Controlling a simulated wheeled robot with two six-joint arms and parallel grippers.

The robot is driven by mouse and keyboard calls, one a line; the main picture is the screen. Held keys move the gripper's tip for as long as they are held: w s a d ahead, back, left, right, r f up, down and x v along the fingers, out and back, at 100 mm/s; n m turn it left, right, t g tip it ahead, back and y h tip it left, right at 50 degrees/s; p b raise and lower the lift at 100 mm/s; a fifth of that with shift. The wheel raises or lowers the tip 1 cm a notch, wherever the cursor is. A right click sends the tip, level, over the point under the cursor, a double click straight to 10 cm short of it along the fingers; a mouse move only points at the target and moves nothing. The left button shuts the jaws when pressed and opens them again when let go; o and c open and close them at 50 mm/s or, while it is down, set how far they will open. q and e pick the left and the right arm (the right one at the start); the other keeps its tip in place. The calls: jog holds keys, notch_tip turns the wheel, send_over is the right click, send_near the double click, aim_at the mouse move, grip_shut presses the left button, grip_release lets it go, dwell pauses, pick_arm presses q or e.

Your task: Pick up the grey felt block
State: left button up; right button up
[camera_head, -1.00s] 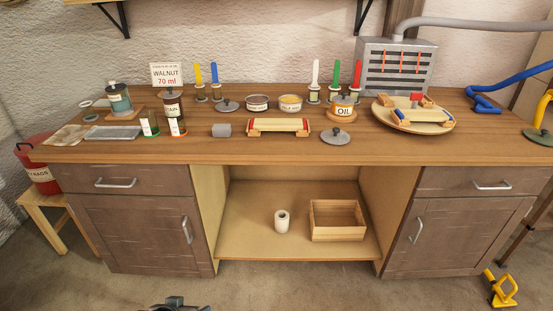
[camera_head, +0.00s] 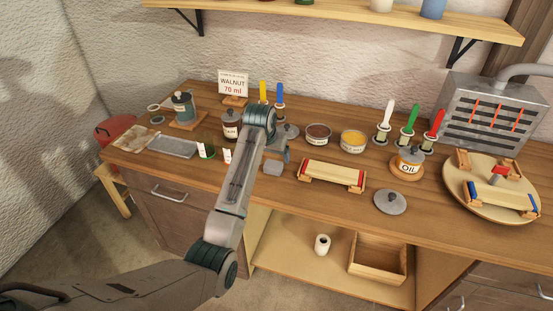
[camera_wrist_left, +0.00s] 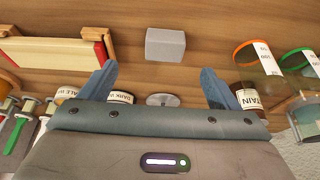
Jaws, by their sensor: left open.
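The grey felt block (camera_head: 273,167) lies on the wooden bench top, left of the cradle with the pale lath. In the left wrist view the block (camera_wrist_left: 165,45) shows whole, ahead of the fingertips and roughly centred between them sideways. My left gripper (camera_head: 283,151) is above the bench close to the block, and its arm hides part of the bench behind. In the left wrist view the left gripper (camera_wrist_left: 160,78) has its two blue-grey fingers wide apart with nothing held. My right gripper is in neither view.
The lath cradle (camera_head: 332,175) stands right of the block. The stain jar (camera_head: 230,122) and small cups (camera_head: 206,150) are left. Bare bench lies in front of the block.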

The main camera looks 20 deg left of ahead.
aim_at(273, 165)
pick_arm(q)
jog(key=x, duration=0.4)
jog(key=shift+a+f+p, duration=0.1)
jog(key=shift+f+p, duration=0.1)
jog(key=shift+p, duration=0.15)
jog(key=shift+w+a+f+p, duration=0.1)
jog(key=shift+w+f+p, duration=0.3)
jog(key=shift+w, duration=0.05)
jog(key=x, duration=0.1)
jog(key=p+x, duration=0.1)
jog(key=x, duration=0.1)
jog(key=shift+w+a+r, duration=0.1)
jog(key=shift+w+a, duration=0.05)
jog(key=shift+a, duration=0.05)
jog(key=shift+w+f, duration=0.25)
jog(key=shift+f, duration=0.35)
jog(key=shift+c, duration=0.2)
jog(key=c, duration=1)
